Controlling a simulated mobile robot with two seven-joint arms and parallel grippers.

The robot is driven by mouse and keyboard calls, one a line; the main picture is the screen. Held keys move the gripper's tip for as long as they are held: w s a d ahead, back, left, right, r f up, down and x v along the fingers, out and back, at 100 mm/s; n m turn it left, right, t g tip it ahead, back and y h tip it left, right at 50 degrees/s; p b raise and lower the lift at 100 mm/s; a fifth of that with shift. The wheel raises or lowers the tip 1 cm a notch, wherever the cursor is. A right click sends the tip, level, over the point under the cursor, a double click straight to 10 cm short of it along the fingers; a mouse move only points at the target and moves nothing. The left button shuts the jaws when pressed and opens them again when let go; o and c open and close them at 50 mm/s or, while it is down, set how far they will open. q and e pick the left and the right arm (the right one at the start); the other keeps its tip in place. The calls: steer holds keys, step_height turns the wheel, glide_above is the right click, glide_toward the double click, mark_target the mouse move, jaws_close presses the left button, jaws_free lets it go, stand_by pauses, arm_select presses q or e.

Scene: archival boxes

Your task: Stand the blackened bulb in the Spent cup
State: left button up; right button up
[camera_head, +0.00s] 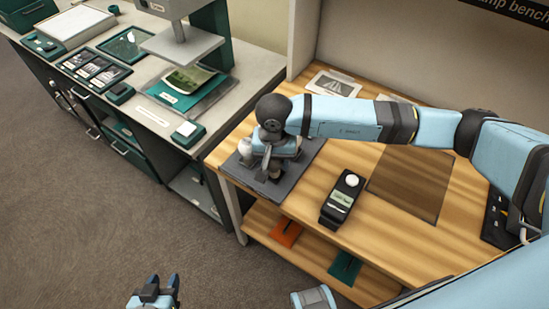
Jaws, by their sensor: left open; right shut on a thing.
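My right gripper (268,170) is over a dark grey tray (305,158) at the left end of the wooden bench. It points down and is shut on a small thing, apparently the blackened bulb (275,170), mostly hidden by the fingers. A pale bulb-like thing (245,148) stands on the tray just left of the gripper. I cannot make out which cup is the Spent cup, or whether the held thing touches a cup. My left gripper (158,288) is open and empty, low in the view over the floor, away from the bench.
A black handheld meter (342,198) with a white dome lies on the bench (300,200), right of the tray. A brown mat (410,182) lies further right. A lower shelf holds an orange piece (286,233) and a green piece (345,267). A grey counter (150,105) with equipment stands left.

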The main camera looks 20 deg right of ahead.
steer(key=shift+f+b, duration=0.4)
steer(key=shift+f, duration=0.1)
steer(key=o, duration=0.6)
steer(key=shift+o, duration=0.2)
steer(key=shift+r, duration=0.1)
steer(key=shift+r+p, duration=1.25)
steer(key=shift+r, duration=1.65)
steer(key=shift+r+p, duration=0.85)
steer(key=shift+r, duration=1.7)
steer(key=shift+s+f, duration=0.1)
